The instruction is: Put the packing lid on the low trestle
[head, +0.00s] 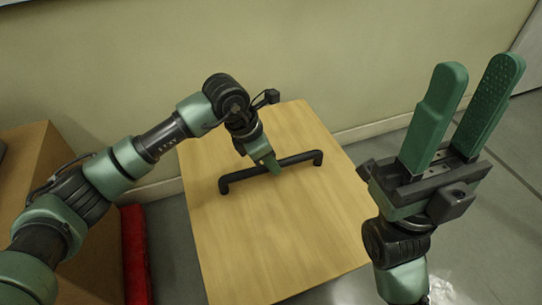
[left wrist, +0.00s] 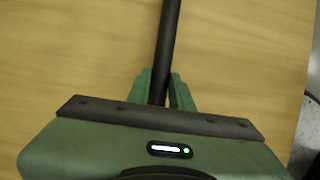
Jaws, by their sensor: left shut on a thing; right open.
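The packing lid appears to be the flat light-wood panel (head: 290,235) with a black bar handle (head: 240,176) across its upper half, in the middle of the head view. My left gripper (head: 272,165) is shut on the handle near its middle. In the left wrist view the handle (left wrist: 170,30) runs between the green fingers (left wrist: 160,88), with the wood surface (left wrist: 80,50) behind. My right gripper (head: 481,68) is open and empty, raised at the right with its fingers pointing up. I cannot make out the low trestle; what is under the panel is hidden.
A brown box-like piece (head: 30,165) stands at the left, partly behind my left arm. A red upright object (head: 135,255) is beside it. A pale wall (head: 330,60) rises behind the panel. Grey floor (head: 500,215) shows at the right.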

